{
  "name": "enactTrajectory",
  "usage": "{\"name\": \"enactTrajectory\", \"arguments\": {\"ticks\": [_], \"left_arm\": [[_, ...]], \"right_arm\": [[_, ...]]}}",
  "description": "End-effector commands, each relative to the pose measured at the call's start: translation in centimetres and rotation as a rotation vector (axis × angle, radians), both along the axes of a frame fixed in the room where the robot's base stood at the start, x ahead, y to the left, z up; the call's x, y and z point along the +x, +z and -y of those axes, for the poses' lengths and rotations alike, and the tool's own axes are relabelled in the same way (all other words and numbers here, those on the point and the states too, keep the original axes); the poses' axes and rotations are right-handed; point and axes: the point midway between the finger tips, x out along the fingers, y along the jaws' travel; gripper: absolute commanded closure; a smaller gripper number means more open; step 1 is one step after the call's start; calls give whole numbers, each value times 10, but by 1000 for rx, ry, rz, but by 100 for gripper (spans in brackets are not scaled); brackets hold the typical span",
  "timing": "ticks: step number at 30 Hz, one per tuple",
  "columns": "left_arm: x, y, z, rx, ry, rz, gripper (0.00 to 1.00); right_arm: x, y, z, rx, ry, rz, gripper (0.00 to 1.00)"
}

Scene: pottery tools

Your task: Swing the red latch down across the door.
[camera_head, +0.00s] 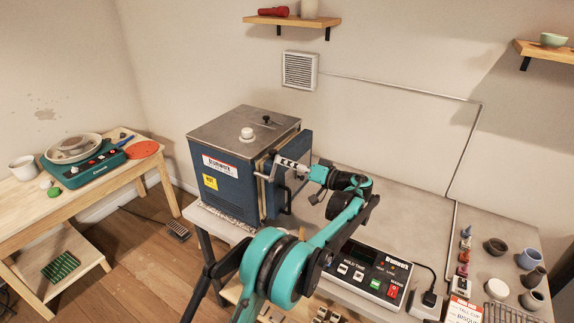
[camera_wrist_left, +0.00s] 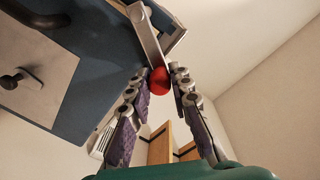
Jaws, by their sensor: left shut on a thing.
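The kiln (camera_head: 222,180) is a blue box with a grey metal top, standing on the grey table. Its door (camera_head: 274,205) faces right and looks shut or nearly shut; I cannot tell which. My left gripper (camera_head: 283,163) is at the upper part of the door. In the left wrist view, the latch is a pale metal bar (camera_wrist_left: 146,38) with a red ball knob (camera_wrist_left: 160,82) at its end. My left gripper's fingers (camera_wrist_left: 163,76) are shut on the red knob. The knob is hidden in the head view. My right gripper is not in view.
A control box (camera_head: 366,273) with buttons sits on the table (camera_head: 420,220) to the right of my arm. Several small cups, including a blue one (camera_head: 529,259), and bottles stand further right. A wooden bench (camera_head: 110,180) with a wheel stands at left.

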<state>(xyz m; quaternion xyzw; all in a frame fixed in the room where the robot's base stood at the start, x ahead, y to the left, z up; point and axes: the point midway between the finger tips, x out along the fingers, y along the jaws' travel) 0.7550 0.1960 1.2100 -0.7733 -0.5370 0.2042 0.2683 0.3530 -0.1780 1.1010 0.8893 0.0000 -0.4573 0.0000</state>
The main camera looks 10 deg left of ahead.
Motion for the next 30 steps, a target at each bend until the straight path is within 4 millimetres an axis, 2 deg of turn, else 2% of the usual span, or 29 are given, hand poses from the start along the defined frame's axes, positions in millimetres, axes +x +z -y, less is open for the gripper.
{"name": "enactTrajectory", "arguments": {"ticks": [15, 30], "left_arm": [[24, -24, 7, 148, 0, -466, 100], [33, -51, 10, 273, 0, -859, 100]], "right_arm": [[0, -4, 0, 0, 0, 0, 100], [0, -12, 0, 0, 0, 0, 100]]}}
